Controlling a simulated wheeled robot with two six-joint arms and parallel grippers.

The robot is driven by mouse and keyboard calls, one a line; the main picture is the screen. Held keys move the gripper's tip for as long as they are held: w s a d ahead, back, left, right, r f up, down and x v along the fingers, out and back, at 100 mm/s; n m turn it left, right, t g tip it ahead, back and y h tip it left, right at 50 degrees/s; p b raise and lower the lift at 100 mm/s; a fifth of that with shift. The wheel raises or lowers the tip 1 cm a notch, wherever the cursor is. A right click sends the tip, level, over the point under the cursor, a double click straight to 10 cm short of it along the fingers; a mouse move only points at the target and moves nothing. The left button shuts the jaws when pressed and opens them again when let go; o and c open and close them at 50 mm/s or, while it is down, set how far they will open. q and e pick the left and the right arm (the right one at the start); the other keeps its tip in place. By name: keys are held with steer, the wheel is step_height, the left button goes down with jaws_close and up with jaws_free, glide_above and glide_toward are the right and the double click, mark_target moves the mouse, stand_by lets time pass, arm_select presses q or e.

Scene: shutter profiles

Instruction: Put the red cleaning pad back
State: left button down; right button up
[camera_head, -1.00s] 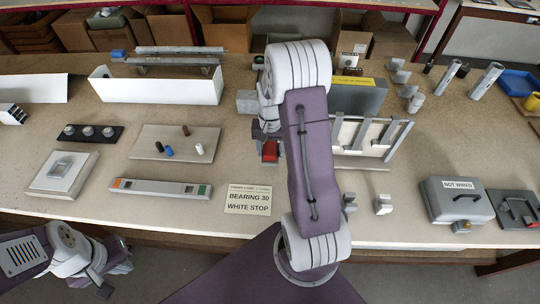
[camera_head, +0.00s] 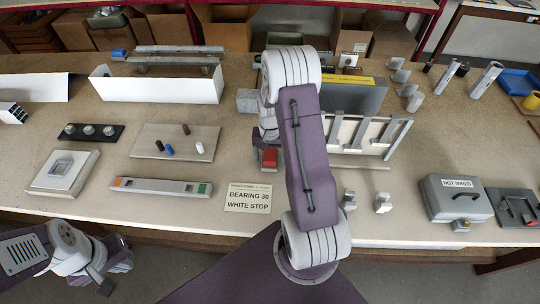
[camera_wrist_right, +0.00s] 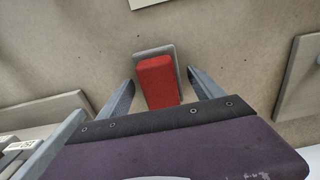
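The red cleaning pad (camera_wrist_right: 156,80) is a red block on a grey backing, lying on the tan bench in the right wrist view. In the head view the red pad (camera_head: 270,157) is partly covered by my right arm. My right gripper (camera_wrist_right: 161,80) is open, with one finger on each side of the pad and visible gaps between. The right fingers are mostly hidden in the head view. My left gripper (camera_head: 108,284) is low at the left, off the bench's front edge; its opening is unclear.
A sign card (camera_head: 248,198) lies in front of the pad. A board with small pegs (camera_head: 178,143) lies to the left. A slotted rack (camera_head: 368,135) stands to the right, with a grey box (camera_head: 455,198) beyond. Bare bench surrounds the pad.

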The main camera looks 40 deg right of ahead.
mark_target(270, 154)
step_height(270, 154, up, 12)
steer(key=s+a+f+n, duration=0.1)
steer(key=s+a+n, duration=0.3)
steer(key=a, duration=0.3)
steer(key=s+a+n+t, duration=0.1)
steer(key=s+a+n, duration=0.2)
steer(key=s+a, duration=0.4)
steer(key=shift+a+f+n, duration=0.4)
steer(key=shift+a, duration=0.35)
